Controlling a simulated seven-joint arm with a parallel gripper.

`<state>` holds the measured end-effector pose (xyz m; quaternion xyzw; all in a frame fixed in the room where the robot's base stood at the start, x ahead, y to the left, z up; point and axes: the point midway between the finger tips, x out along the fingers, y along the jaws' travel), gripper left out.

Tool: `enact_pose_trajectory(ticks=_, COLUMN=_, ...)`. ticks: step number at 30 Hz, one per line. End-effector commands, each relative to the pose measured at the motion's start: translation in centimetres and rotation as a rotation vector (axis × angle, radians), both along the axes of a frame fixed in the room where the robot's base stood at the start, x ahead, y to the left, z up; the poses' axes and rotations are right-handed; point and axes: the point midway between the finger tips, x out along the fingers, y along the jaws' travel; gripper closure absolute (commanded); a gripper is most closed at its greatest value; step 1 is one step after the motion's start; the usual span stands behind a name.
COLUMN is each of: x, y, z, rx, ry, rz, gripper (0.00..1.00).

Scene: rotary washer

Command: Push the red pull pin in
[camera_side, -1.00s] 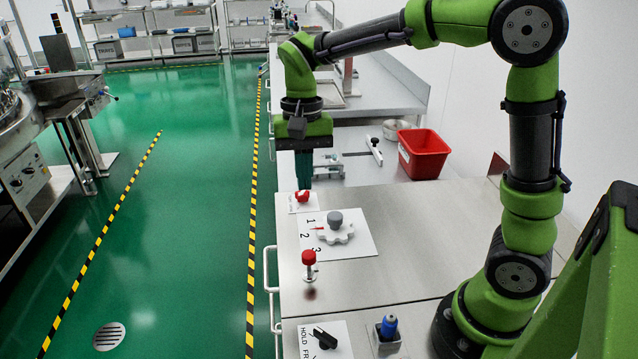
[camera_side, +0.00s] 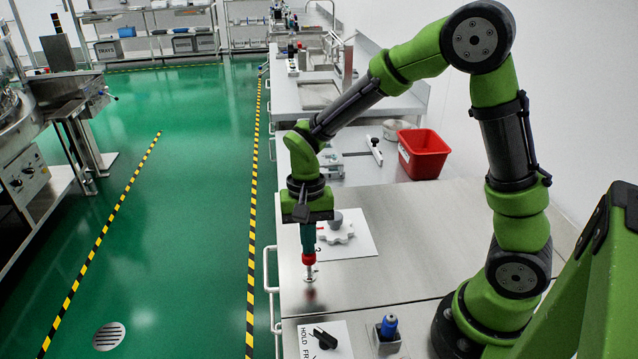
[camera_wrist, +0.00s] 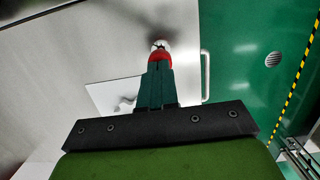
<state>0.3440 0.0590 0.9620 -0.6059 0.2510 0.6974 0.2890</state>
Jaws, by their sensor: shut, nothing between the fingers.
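The red pull pin (camera_side: 309,259) stands upright on the steel bench top near its left edge, on a small metal base. My gripper (camera_side: 308,247) points straight down with its fingertips at the top of the red knob. Its fingers are shut with nothing between them. In the wrist view the closed fingers (camera_wrist: 157,66) cover much of the red knob (camera_wrist: 159,53), and the metal base shows beyond it. I cannot tell how deep the pin sits.
A white plate with a gear-shaped dial (camera_side: 337,231) lies behind the pin. A black knob (camera_side: 325,338) on a labelled plate and a blue-topped item in a holder (camera_side: 389,326) are in front. A red bin (camera_side: 424,153) stands farther back. Bench right of the pin is clear.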

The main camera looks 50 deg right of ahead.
Motion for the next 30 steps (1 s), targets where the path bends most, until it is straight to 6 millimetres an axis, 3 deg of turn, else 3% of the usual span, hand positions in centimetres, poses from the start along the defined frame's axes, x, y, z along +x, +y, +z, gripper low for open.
enact_pose_trajectory(ticks=10, x=0.0, y=0.0, z=-0.2, rx=0.000, ry=0.001, rz=0.000, gripper=1.00)
enact_pose_trajectory(ticks=18, x=0.0, y=0.0, z=-2.6, rx=-0.001, ry=0.001, rz=0.000, gripper=1.00)
enact_pose_trajectory(ticks=26, x=0.0, y=0.0, z=-2.6, rx=-0.001, ry=0.001, rz=0.002, gripper=1.00)
enact_pose_trajectory(ticks=30, x=0.1, y=-0.1, z=-1.7, rx=0.000, ry=0.000, rz=0.002, gripper=1.00)
